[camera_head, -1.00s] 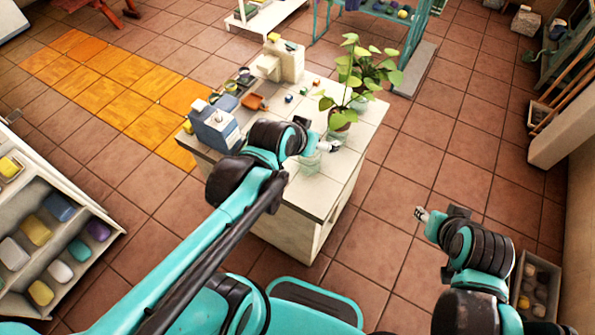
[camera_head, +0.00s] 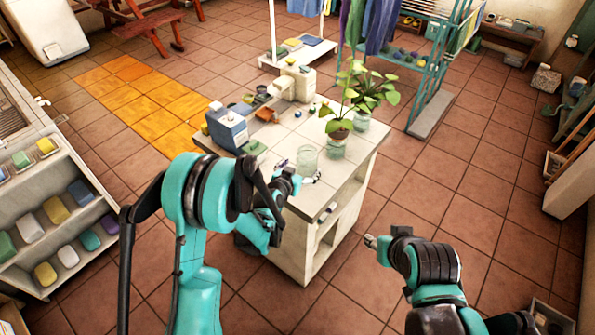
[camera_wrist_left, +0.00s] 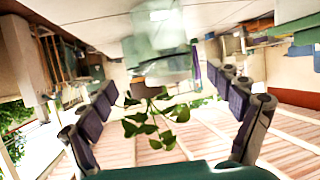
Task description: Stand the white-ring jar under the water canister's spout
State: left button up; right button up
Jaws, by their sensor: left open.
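A clear glass jar (camera_head: 307,158) stands on the counter (camera_head: 345,180) near its front edge. My left gripper (camera_head: 308,180) is open, low and just in front of this jar; I cannot tell whether they touch. In the left wrist view, the picture is upside down and a pale glass jar (camera_wrist_left: 160,38) with a whitish rim shows beyond the spread fingers (camera_wrist_left: 165,110). A blue-and-white box-shaped container (camera_head: 227,128) stands at the counter's left end; I cannot make out a spout. My right gripper (camera_head: 370,242) is off the counter's right side, its fingers too small to judge.
Leafy plants stand in glass jars (camera_head: 337,148) right behind the clear jar. A beige block (camera_head: 296,83) and small items occupy the counter's back. A shelf with coloured blocks (camera_head: 62,225) is at left. Open tiled floor lies to the right.

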aim_at(311, 154)
pick_arm(q)
jog(key=x, duration=0.2)
jog(key=b+x, duration=0.1)
jog(key=x, duration=0.2)
jog(key=b+x, duration=0.1)
jog(key=x, duration=0.1)
jog(key=shift+w+a, duration=0.25)
jog(key=shift+w, duration=0.2)
jog(key=c, duration=1.4)
jog(key=shift+r, duration=0.1)
